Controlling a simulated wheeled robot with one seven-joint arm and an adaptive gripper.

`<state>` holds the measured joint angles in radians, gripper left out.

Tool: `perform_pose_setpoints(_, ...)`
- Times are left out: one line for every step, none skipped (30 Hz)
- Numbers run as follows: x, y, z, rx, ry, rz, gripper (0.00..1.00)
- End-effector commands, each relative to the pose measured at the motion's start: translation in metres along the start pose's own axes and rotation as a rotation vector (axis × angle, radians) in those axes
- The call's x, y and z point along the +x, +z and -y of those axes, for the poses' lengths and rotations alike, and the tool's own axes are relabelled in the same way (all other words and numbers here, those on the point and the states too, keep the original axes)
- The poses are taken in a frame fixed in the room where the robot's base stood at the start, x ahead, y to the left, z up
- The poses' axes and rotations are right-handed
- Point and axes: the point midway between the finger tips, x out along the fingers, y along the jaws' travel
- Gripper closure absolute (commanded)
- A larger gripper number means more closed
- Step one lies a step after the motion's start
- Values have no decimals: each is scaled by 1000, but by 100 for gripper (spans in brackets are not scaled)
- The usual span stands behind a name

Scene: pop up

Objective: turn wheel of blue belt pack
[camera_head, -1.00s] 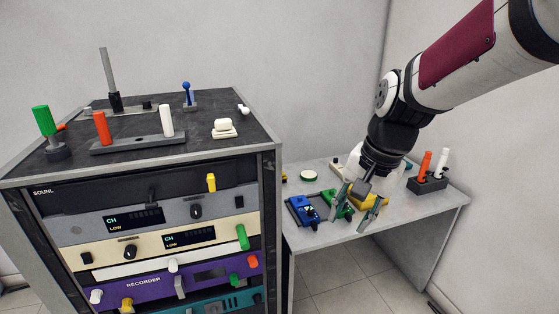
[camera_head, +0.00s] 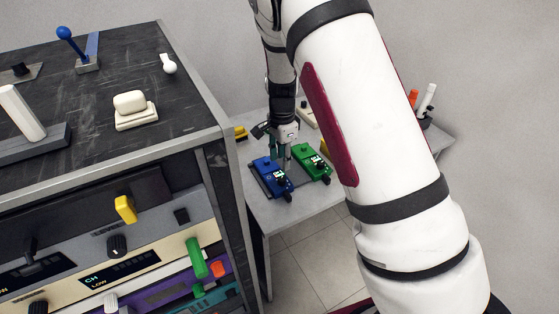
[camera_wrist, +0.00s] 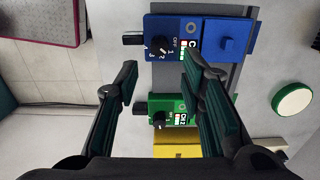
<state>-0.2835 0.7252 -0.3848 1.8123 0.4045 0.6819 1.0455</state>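The blue belt pack (camera_head: 267,174) lies on the low table in the head view, at the left of the row. In the wrist view the blue belt pack (camera_wrist: 225,40) is at the top, with a black dial (camera_wrist: 158,46) beside printed positions and a black knob (camera_wrist: 132,39) sticking out at its left end. My gripper (camera_head: 281,152) is over the table, close behind the blue pack. In the wrist view my gripper (camera_wrist: 160,64) is open, its two fingers apart with nothing held between them. Whether a finger touches a pack I cannot tell.
The green belt pack (camera_head: 313,164) lies right beside the blue one. A yellow pack (camera_wrist: 178,144) shows beyond the green one in the wrist view. A tall equipment rack (camera_head: 222,150) stands close at the left.

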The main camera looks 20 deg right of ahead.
Motion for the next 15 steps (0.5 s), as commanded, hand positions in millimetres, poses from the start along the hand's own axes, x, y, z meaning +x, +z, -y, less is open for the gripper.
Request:
perform_pose_setpoints(6, 0, 0, 0, 2, 1, 64)
perform_pose_setpoints(9, 0, 0, 0, 2, 1, 64)
perform_pose_setpoints(14, 0, 1, 0, 2, 1, 64)
perform_pose_setpoints(18, 0, 1, -1, 2, 1, 64)
perform_pose_setpoints(22, 0, 1, -1, 1, 1, 64)
perform_pose_setpoints(28, 0, 1, -1, 2, 1, 64)
perform_pose_setpoints(32, 0, 1, -1, 2, 2, 64)
perform_pose_setpoints(36, 0, 1, -1, 2, 2, 64)
perform_pose_setpoints(42, 0, 1, -1, 1, 1, 64)
perform_pose_setpoints(46, 0, 1, -1, 1, 1, 64)
perform_pose_setpoints(50, 0, 1, -1, 2, 1, 64)
perform_pose_setpoints(56, 0, 0, -1, 3, 1, 64)
perform_pose_setpoints(60, 0, 1, -2, 3, 1, 64)
perform_pose_setpoints(64, 0, 1, -2, 2, 1, 64)
perform_pose_setpoints(69, 0, 1, -2, 2, 1, 64)
